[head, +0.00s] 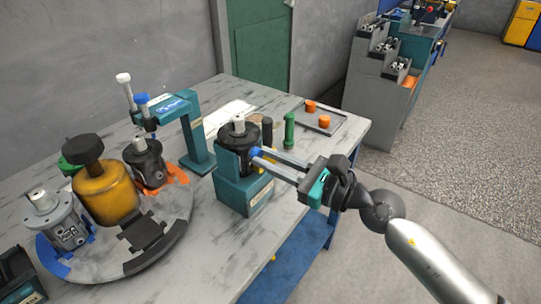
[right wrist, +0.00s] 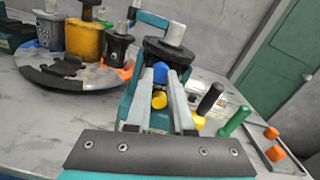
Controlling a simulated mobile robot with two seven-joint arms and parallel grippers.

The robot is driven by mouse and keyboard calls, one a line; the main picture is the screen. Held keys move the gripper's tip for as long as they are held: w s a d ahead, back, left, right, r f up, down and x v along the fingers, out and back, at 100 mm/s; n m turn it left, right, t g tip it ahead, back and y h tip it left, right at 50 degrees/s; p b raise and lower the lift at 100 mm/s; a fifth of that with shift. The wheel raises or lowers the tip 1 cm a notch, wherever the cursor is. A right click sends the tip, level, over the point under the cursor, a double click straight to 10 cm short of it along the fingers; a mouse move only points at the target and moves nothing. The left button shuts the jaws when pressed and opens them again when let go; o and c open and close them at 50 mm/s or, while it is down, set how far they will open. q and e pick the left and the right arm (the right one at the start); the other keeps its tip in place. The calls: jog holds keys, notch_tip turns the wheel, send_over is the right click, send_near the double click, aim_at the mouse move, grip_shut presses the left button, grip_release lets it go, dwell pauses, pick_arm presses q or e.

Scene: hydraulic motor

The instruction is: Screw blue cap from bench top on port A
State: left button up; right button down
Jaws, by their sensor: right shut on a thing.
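The dark motor (head: 238,133) with a pale shaft stands upright in a teal holder (head: 243,196) on the bench; it also shows in the right wrist view (right wrist: 170,52). My right gripper (head: 256,155) reaches in from the right, its fingertips at the motor's side. It is shut on the blue cap (head: 255,152), which shows between the fingertips in the right wrist view (right wrist: 160,71). The cap is against or very close to the motor's side; I cannot tell if it is seated. The port behind it is hidden. My left gripper is not in view.
A teal post (head: 197,145) with an overhanging arm stands behind left. A round turntable (head: 180,207) with motors and an orange part is at left. A green cylinder (head: 289,130) and a tray (head: 337,119) with orange caps are behind right. A yellow cap (right wrist: 158,100) shows below the blue one.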

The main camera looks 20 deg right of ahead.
jog(key=shift+r+m+p, duration=0.15)
jog(key=shift+m+p, duration=0.55)
jog(key=m+p, duration=0.2)
jog(key=m, duration=0.1)
jog(key=c, duration=0.9)
grip_release()
